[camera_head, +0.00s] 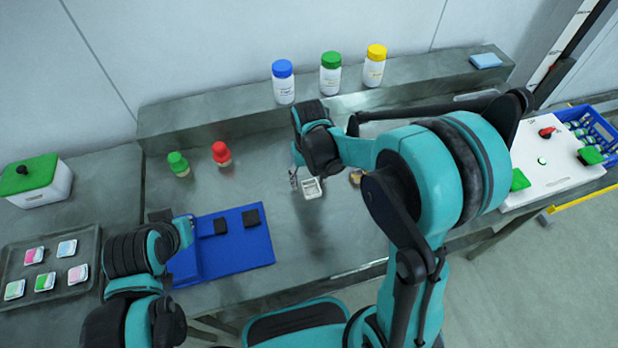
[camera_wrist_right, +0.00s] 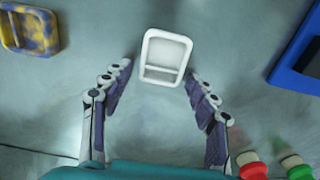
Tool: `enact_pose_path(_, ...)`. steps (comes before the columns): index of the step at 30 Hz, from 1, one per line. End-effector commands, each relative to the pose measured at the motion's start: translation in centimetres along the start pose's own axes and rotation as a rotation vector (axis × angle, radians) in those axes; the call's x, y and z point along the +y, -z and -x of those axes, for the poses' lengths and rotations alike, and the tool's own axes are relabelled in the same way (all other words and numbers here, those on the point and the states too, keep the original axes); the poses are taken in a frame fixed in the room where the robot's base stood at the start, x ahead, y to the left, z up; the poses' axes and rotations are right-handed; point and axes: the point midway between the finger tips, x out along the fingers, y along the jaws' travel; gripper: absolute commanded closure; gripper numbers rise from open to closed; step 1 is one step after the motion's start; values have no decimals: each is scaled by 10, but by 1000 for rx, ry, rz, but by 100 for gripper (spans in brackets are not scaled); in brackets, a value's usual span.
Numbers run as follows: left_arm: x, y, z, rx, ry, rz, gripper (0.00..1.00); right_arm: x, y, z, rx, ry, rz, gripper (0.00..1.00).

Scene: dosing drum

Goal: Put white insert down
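The white insert (camera_head: 312,188) is a small open tray with rounded corners and a divider. It lies on the metal table below my right gripper (camera_head: 303,181), and in the right wrist view it (camera_wrist_right: 165,55) sits just beyond and between the fingertips. My right gripper (camera_wrist_right: 160,72) is open, with a small gap visible on each side of the insert and nothing held. My left gripper (camera_head: 182,232) is over the left part of the blue tray (camera_head: 225,255); its fingers are mostly hidden, so its opening is unclear.
A yellow-blue patterned insert (camera_wrist_right: 30,30) lies nearby, partly hidden in the head view. Green-capped (camera_head: 178,164) and red-capped (camera_head: 221,153) bottles stand behind the blue tray. Three jars stand on the back ledge (camera_head: 215,115). A tray of inserts (camera_head: 60,260) is far left.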

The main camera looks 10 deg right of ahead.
Motion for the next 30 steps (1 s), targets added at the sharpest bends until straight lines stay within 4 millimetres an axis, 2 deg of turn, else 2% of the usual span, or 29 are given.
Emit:
enact_pose_path(11, 0, 3, 5, 0, 0, 0, 100, 0, 0, 7, 0, 0, 0, 37)
enact_pose_path(14, 0, 7, 9, 0, 0, 0, 100, 0, 0, 22, 0, 0, 0, 37)
enact_pose_path(24, 0, 22, 30, 0, 0, 0, 100, 0, 0, 97, 0, 0, 0, 37)
enact_pose_path(30, 0, 25, 35, 0, 0, 0, 100, 0, 0, 120, 0, 0, 0, 37)
